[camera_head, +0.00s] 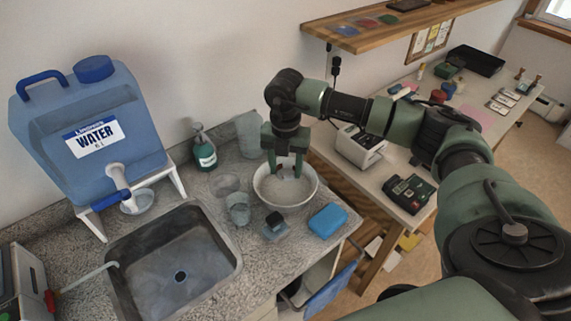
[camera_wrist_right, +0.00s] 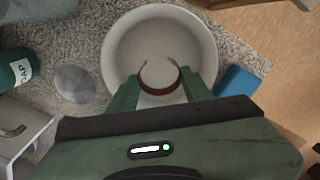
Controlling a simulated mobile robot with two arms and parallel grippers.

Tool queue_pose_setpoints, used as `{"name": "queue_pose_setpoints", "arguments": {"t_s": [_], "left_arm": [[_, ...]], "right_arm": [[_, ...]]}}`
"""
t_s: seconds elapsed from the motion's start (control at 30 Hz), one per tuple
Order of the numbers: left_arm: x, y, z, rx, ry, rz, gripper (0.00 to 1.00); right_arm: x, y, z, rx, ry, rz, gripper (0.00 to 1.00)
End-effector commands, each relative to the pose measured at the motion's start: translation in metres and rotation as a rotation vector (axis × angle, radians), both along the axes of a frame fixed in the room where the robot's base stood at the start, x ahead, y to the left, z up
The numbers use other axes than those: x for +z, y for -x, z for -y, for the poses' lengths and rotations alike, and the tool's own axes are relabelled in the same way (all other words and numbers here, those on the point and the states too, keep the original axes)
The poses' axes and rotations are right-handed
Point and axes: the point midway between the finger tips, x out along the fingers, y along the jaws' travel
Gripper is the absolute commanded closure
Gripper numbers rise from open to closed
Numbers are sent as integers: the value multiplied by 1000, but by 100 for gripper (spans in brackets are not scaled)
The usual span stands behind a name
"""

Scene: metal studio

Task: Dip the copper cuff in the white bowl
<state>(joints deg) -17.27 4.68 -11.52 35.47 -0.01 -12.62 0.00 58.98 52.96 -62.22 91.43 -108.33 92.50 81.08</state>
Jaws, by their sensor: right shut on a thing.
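The white bowl (camera_head: 306,197) stands on the speckled counter to the right of the sink; it also fills the upper middle of the right wrist view (camera_wrist_right: 112,48). My right gripper (camera_head: 285,173) points down into the bowl's opening. In the right wrist view its two fingers (camera_wrist_right: 161,86) are shut on the sides of the copper cuff (camera_wrist_right: 160,90), an open brown ring with its gap facing away from the gripper. The cuff appears over the bowl's inside; whether it touches the contents or the bottom I cannot tell. My left gripper is not in view.
A blue sponge (camera_head: 328,219) lies right of the bowl, and a small dark-topped block (camera_head: 275,228) in front. Clear cups (camera_head: 238,208) and a soap bottle (camera_head: 204,152) stand left. The steel sink (camera_head: 175,270) and blue water jug (camera_head: 85,120) are further left.

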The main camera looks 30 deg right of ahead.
Motion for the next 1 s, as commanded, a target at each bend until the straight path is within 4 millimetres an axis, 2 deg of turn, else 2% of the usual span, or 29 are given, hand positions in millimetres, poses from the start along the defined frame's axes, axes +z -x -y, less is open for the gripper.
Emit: {"name": "queue_pose_setpoints", "arguments": {"t_s": [0.1, 0.7, 1.0], "left_arm": [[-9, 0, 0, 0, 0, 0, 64], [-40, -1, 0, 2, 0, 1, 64], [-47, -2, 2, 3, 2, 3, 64]], "right_arm": [[-12, 0, 0, 0, -1, -1, 90], [-53, -1, 0, 0, 0, 1, 90], [-63, -1, 0, 0, 0, 1, 90]]}}
